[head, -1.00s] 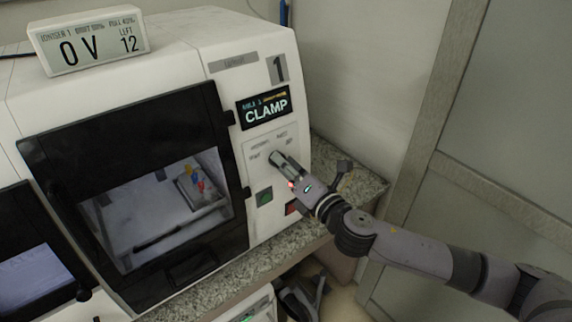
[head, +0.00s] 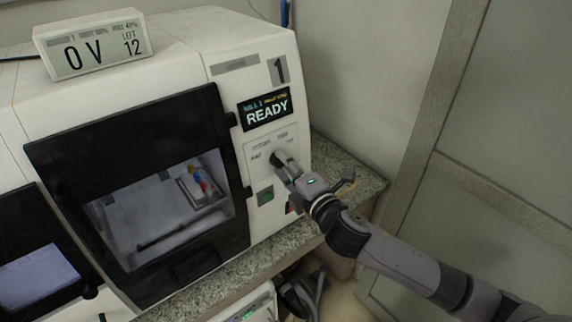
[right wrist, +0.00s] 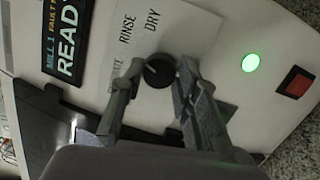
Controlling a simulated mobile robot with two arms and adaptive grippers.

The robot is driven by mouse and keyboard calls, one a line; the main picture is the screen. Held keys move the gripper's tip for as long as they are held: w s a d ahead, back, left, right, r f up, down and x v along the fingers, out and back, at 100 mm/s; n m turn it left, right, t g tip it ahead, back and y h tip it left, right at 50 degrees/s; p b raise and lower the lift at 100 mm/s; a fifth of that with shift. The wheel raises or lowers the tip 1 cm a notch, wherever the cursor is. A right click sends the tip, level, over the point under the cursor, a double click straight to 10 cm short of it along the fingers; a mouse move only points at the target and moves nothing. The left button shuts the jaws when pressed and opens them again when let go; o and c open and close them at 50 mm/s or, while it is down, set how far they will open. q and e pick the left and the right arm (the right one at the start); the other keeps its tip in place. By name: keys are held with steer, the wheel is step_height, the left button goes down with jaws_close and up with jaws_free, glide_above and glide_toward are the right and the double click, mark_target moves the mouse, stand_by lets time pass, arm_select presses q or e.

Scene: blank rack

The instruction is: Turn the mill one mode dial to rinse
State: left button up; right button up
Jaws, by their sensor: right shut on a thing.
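Mill one (head: 222,62) is the white machine with a large "1" on its front. Its screen (head: 266,109) reads READY. The round black mode dial (right wrist: 158,70) shows in the right wrist view on a white panel, beneath the labels RINSE (right wrist: 127,29) and DRY (right wrist: 153,19); a third label is partly hidden by a finger. My right gripper (right wrist: 155,76) is shut on the dial, one finger at each side. In the head view the right gripper (head: 281,163) reaches the panel and hides most of the dial. I cannot tell which label the dial points to. My left gripper is not in view.
A lit green button (right wrist: 250,63) and a red button (right wrist: 297,82) sit close to the dial. The mill's black-framed window door (head: 140,135) is left of the panel. A small display box (head: 93,45) stands on top. The granite counter (head: 345,172) ends at the right.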

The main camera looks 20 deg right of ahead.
stand_by(0.3)
steer(key=o, duration=1.2)
steer(key=shift+c, duration=0.2)
steer(key=v, duration=1.2)
steer(key=shift+f, duration=0.1)
